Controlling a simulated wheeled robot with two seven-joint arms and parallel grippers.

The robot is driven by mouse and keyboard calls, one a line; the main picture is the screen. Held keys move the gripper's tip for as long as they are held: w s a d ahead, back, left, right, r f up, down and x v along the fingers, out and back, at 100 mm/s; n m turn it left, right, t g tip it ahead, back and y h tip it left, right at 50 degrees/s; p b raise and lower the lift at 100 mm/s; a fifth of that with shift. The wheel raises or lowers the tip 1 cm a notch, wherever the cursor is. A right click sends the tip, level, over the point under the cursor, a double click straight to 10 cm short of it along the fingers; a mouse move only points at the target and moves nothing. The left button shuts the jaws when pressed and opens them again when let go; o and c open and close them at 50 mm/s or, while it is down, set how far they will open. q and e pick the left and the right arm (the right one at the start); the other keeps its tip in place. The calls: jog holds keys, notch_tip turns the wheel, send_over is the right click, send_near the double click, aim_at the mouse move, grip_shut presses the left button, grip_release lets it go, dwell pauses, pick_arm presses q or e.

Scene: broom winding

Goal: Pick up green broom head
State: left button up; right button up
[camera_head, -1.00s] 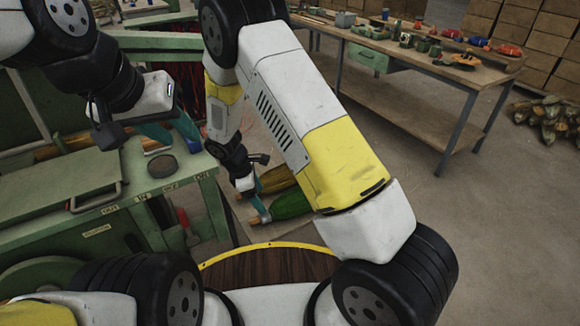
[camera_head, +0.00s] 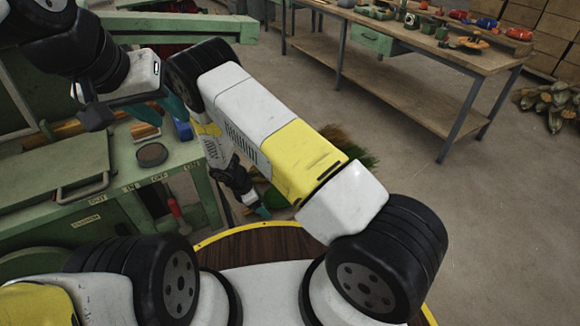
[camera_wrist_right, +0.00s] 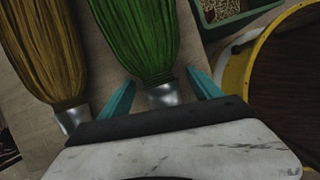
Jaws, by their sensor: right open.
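The green broom head (camera_wrist_right: 138,40) fills the upper middle of the right wrist view, with bound bristles and a silver metal ferrule (camera_wrist_right: 163,96). My right gripper (camera_wrist_right: 162,92) is open, with one teal finger on each side of the ferrule. I cannot tell whether the fingers touch it. In the head view my right arm mostly covers the broom head, and green bristles (camera_head: 276,198) show beside my right gripper (camera_head: 262,210). My left gripper (camera_head: 160,110) is over the green bench at the left; its jaws are partly hidden.
A yellow-brown broom head (camera_wrist_right: 50,50) lies just left of the green one. A green bin (camera_wrist_right: 236,18) and my yellow-rimmed round base are at the right. A green workbench (camera_head: 100,210) stands at the left and a wooden table (camera_head: 400,50) at the back.

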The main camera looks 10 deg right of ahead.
grip_shut()
dwell(0.3)
jog(key=shift+r, duration=0.1)
